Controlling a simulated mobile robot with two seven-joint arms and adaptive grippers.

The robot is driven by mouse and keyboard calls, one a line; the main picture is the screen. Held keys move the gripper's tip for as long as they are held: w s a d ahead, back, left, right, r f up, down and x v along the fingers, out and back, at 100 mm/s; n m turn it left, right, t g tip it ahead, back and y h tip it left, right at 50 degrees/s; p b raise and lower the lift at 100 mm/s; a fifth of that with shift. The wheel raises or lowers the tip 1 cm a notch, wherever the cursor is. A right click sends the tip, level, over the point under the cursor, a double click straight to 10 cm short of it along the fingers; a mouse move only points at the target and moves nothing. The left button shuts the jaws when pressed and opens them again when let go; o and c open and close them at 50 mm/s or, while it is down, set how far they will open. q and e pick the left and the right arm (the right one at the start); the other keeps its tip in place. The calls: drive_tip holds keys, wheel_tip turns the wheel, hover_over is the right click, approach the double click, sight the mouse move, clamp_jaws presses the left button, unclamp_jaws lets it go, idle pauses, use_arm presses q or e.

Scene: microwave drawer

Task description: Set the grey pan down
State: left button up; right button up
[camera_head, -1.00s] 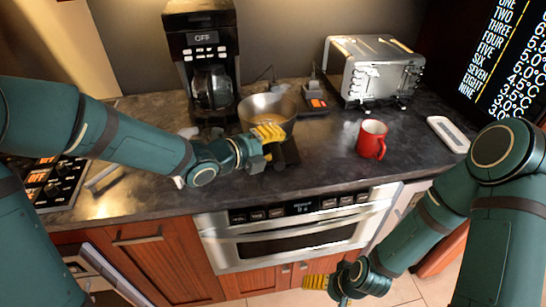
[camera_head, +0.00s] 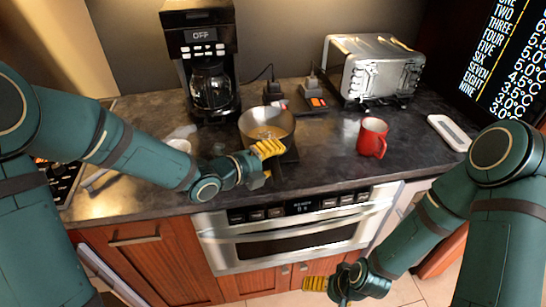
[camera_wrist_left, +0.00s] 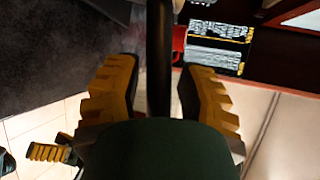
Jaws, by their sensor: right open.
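The grey pan (camera_head: 267,122) is a round metal pan at the middle of the dark countertop, in front of the coffee maker. Its dark handle (camera_wrist_left: 160,60) runs between the yellow fingers of my left gripper (camera_head: 266,152) in the left wrist view. Whether the pan's base touches the counter is hidden. My right gripper (camera_head: 328,284) is open and empty, low in front of the cabinets.
A coffee maker (camera_head: 203,55) stands behind the pan. A silver toaster (camera_head: 375,70) and red mug (camera_head: 372,138) are to the right, with small black devices (camera_head: 312,100) behind. A white tray (camera_head: 448,133) lies far right. The counter (camera_head: 325,150) is clear between pan and mug.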

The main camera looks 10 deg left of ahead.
use_arm(q)
drive_tip(key=shift+r, duration=0.1)
drive_tip(key=shift+r, duration=0.1)
drive_tip(key=p+v, duration=0.2)
drive_tip(key=v, duration=1)
drive_tip(key=shift+s, duration=0.1)
idle(0.3)
